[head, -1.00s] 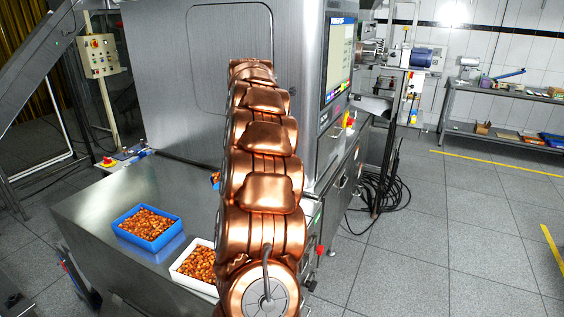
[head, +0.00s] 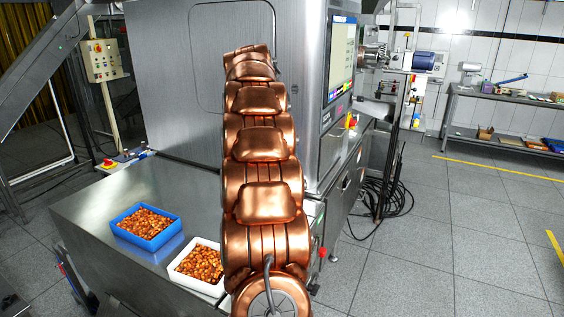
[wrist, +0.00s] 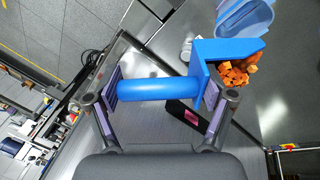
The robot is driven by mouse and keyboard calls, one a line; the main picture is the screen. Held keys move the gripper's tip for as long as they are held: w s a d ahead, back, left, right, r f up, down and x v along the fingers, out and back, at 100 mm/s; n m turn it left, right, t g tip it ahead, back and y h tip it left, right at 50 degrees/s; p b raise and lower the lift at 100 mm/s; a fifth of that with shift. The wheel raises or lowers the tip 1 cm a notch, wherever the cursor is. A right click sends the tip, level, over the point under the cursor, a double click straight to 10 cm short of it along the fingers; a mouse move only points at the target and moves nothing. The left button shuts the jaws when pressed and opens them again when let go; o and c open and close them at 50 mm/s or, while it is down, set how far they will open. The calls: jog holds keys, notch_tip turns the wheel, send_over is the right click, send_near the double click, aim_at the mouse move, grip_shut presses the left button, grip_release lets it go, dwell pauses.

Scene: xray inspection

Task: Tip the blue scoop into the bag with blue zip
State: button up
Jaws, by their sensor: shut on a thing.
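In the wrist view, my gripper (wrist: 158,95) is shut on the handle of the blue scoop (wrist: 153,89), with one finger at each end of the grip. Orange-brown pieces (wrist: 238,72) show in the scoop's angular bowl at the right. Beyond the bowl, at the top right, is a pale blue open-mouthed thing (wrist: 246,20) that looks like the bag. It is cut off by the picture edge, and I cannot make out its zip. The scoop is apart from it in the picture. In the head view my arm hides the gripper, scoop and bag.
A blue tray (head: 124,233) and a white tray (head: 184,276), both full of orange-brown pieces, stand on the steel table (head: 85,213). A large steel machine (head: 170,70) with a screen (head: 341,55) stands behind. Open floor lies to the right.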

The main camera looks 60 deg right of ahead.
jog(key=shift+w+a+f+g+h+b, duration=0.4)
jog(key=shift+g+h+b, duration=0.2)
jog(key=shift+b, duration=0.2)
jog(key=shift+w+a+f+g+h+b, duration=0.35)
jog(key=shift+g+h+b, duration=0.2)
jog(key=shift+b, duration=0.25)
jog(key=shift+w+a+r, duration=0.15)
jog(key=shift+w+r, duration=0.05)
jog(key=shift+r, duration=0.15)
jog(key=shift+w+a+r+n+g+h, duration=0.15)
jog(key=shift+w+a+r+g+h, duration=0.35)
jog(key=shift+g+h, duration=0.2)
jog(key=shift+w+a+r+n+g+h, duration=0.15)
jog(key=shift+w+a+r+g+h, duration=0.3)
jog(key=shift+w+g+h, duration=0.2)
